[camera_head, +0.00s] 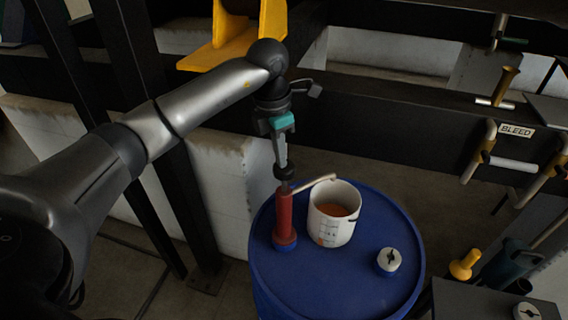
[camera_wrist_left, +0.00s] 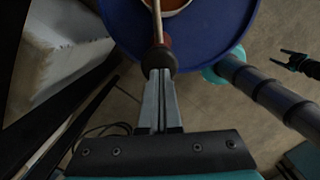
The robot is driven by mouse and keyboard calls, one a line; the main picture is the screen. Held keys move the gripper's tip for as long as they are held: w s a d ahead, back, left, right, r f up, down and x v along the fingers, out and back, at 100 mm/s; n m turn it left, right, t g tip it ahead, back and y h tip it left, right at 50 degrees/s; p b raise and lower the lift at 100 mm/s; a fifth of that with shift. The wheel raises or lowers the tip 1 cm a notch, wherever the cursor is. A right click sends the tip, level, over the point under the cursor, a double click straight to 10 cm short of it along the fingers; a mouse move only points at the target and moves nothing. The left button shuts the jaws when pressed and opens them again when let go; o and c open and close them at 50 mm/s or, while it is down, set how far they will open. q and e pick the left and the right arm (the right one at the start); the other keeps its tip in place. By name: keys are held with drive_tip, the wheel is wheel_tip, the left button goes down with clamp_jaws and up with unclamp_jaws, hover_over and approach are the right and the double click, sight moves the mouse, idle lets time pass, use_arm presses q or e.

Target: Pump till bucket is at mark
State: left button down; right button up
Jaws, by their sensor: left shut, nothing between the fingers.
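A red hand pump (camera_head: 286,217) stands upright on the blue drum (camera_head: 270,285). Its pale spout (camera_head: 315,184) reaches over the rim of a white bucket (camera_head: 326,233) with marks on its side. Orange-brown liquid (camera_head: 334,210) shows inside; its level against the marks is unclear. My left gripper (camera_head: 283,163) is shut and empty, pointing down just above the pump's black knob (camera_head: 284,172). In the left wrist view, the closed fingers (camera_wrist_left: 159,78) lie at the knob (camera_wrist_left: 159,61); I cannot tell whether they touch. A dark pronged shape (camera_wrist_left: 298,62) may be my right gripper.
A white-topped cap (camera_head: 389,260) sits on the drum, right of the bucket. Behind the drum runs a dark beam (camera_head: 390,125). A BLEED label (camera_head: 516,131) and pipe handles are at right. A yellow knob (camera_head: 464,265) stands low right of the drum.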

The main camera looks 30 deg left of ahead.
use_arm(q)
wheel_tip(320, 180, down, 4)
drive_tip(key=shift+s+r+b, duration=0.1)
drive_tip(key=shift+b, duration=1.05)
drive_tip(key=shift+s+r, duration=0.1)
drive_tip(key=shift+s+a+r+p, duration=0.25)
drive_tip(key=shift+s+a, duration=0.15)
drive_tip(key=shift+s, duration=0.2)
drive_tip(key=shift+s+a+r+p, duration=0.15)
drive_tip(key=shift+s+a+p, duration=0.1)
drive_tip(key=shift+s+a, duration=0.25)
drive_tip(key=shift+d, duration=0.1)
drive_tip(key=shift+r, duration=0.1)
wheel_tip(320, 180, up, 15)
drive_tip(key=s, duration=0.1)
drive_tip(key=shift+s+a, duration=0.15)
drive_tip(key=shift+a, duration=0.25)
